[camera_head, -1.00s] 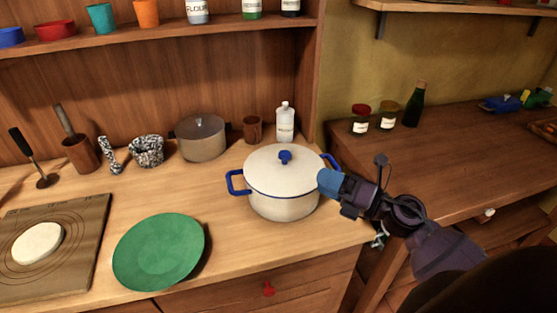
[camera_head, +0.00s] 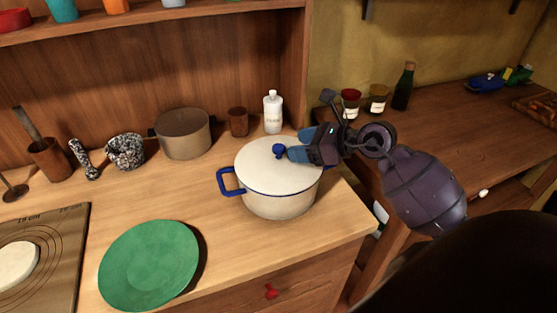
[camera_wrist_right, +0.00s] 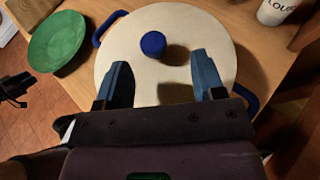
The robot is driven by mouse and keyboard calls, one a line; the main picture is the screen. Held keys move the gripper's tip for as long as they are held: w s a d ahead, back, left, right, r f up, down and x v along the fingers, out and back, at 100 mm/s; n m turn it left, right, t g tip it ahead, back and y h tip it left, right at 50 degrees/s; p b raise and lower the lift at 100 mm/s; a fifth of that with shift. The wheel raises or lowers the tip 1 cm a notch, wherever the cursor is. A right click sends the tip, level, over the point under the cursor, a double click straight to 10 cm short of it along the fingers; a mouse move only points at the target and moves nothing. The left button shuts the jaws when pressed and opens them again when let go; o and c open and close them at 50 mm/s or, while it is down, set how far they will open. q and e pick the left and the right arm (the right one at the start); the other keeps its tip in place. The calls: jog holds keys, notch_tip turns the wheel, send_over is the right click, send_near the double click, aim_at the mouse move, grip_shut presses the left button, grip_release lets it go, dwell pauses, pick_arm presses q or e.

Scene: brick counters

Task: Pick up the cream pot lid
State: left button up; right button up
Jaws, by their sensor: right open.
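The cream pot lid (camera_head: 262,169) lies on the cream pot (camera_head: 277,204), with a round blue knob (camera_head: 279,151) at its middle. The pot has a blue rim line and blue side handles. My right gripper (camera_head: 296,146) is open over the right part of the lid, its blue fingers just right of the knob. In the right wrist view the two fingers (camera_wrist_right: 162,75) are spread apart, and the knob (camera_wrist_right: 153,44) is ahead of them, toward the left finger and outside the jaws. The lid (camera_wrist_right: 190,22) fills the middle there.
A green plate (camera_head: 150,263) is at the front of the counter, left of the pot. A grey pot (camera_head: 184,134), a brown cup (camera_head: 238,122) and a white bottle (camera_head: 273,113) stand behind. A patterned mortar (camera_head: 126,151) is at the left. A wooden shelf runs above.

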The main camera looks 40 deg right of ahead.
aim_at(279, 147)
jog(key=x, duration=0.5)
jog(key=shift+s+a+r, duration=0.1)
jog(key=shift+a+r, duration=0.1)
jog(key=shift+a, duration=0.25)
jog(key=shift+w+a+f, duration=0.1)
jog(key=shift+w+f, duration=0.05)
jog(key=shift+w, duration=0.1)
jog(key=c, duration=1.1)
